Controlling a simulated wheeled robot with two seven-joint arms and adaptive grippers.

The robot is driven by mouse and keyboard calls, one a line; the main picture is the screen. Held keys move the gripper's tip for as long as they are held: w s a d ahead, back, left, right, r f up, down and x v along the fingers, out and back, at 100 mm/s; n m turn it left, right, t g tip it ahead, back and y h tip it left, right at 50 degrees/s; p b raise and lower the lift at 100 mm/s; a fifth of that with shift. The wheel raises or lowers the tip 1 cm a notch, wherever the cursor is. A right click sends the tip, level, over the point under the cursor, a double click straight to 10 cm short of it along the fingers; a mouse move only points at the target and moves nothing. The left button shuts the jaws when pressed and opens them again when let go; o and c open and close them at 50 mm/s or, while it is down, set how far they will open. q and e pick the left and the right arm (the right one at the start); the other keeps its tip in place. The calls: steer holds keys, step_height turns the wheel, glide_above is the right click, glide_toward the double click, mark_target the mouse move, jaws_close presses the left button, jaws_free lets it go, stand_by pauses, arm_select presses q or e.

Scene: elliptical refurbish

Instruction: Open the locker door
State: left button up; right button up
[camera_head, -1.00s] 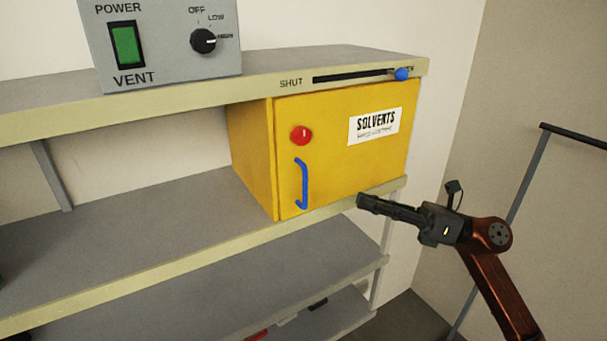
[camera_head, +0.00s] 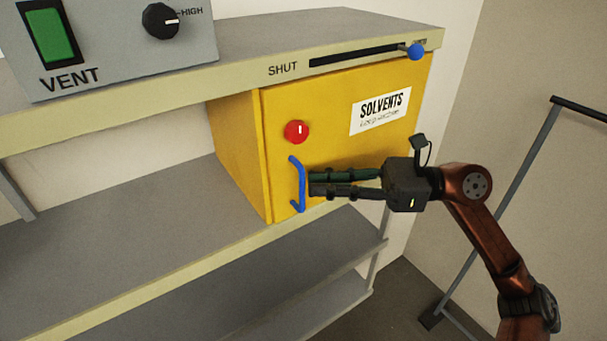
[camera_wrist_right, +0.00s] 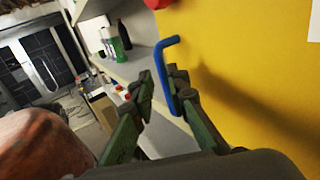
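The yellow locker door (camera_head: 345,135) is closed in the head view, with a "SOLVENTS" label and a red round knob (camera_head: 296,132). Its blue bar handle (camera_head: 299,184) is upright near the left edge of the door. My right gripper (camera_head: 312,183) points left, its fingertips close to the right side of the handle. In the right wrist view, the right gripper (camera_wrist_right: 163,82) is open with a gap between its fingers. The blue handle (camera_wrist_right: 166,72) shows there close to the right-hand fingertip; I cannot tell whether they touch. My left gripper is not in view.
The locker sits on a grey shelf (camera_head: 110,240). Above it are a slot marked "SHUT" with a blue-knobbed slider (camera_head: 415,52) at its right end, and a grey vent control box (camera_head: 110,50). A metal rail (camera_head: 515,200) stands at the right.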

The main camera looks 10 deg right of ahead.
mark_target(302, 211)
steer(key=a, duration=0.1)
steer(key=w+a+p, duration=0.1)
steer(key=a, duration=0.1)
steer(key=shift+w+a, duration=0.1)
steer(key=shift+a, duration=0.35)
jaws_close()
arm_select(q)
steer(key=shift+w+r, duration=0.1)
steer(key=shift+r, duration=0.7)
